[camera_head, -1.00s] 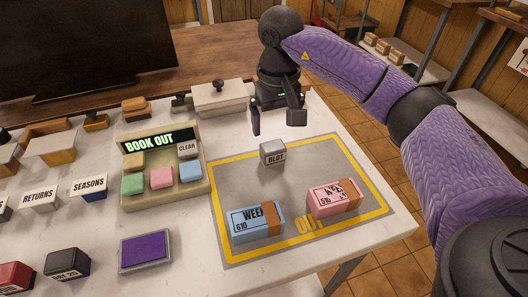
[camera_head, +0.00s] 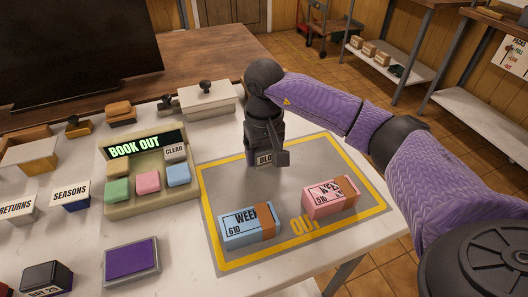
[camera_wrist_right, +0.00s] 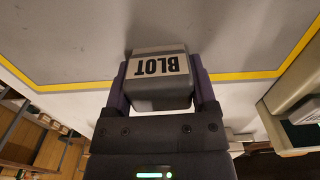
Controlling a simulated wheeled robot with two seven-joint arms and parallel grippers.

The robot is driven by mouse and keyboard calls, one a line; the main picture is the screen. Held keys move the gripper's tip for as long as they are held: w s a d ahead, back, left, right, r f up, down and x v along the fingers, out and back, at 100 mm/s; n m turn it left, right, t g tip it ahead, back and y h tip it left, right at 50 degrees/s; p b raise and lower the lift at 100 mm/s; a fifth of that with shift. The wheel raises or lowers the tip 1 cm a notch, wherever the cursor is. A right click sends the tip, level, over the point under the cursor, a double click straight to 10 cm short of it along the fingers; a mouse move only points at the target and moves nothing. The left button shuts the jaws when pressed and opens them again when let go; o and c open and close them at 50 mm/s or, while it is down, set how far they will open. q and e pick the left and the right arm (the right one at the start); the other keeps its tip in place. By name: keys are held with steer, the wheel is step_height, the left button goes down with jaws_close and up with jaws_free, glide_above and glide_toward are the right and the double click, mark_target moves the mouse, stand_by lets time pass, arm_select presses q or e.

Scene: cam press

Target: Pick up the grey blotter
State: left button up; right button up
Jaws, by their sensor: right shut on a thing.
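The grey blotter (camera_head: 264,160), a small block labelled BLOT, is at the back of the grey mat and mostly hidden behind my right gripper in the head view. My right gripper (camera_head: 266,160) has come down over it from above. In the right wrist view the blotter (camera_wrist_right: 158,80) sits between the two fingers of the gripper (camera_wrist_right: 160,92), which are closed on its sides. Whether it still rests on the mat is hard to tell. My left gripper is not in view.
The grey mat (camera_head: 210,205) has a yellow border and holds a blue box (camera_head: 240,232) and a pink box (camera_head: 322,200) in front of the blotter. Left stand a keypad reading BOOK OUT (camera_head: 148,147), a purple ink pad (camera_head: 131,258) and several stamps.

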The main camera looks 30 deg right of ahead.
steer(key=shift+c, duration=1.1)
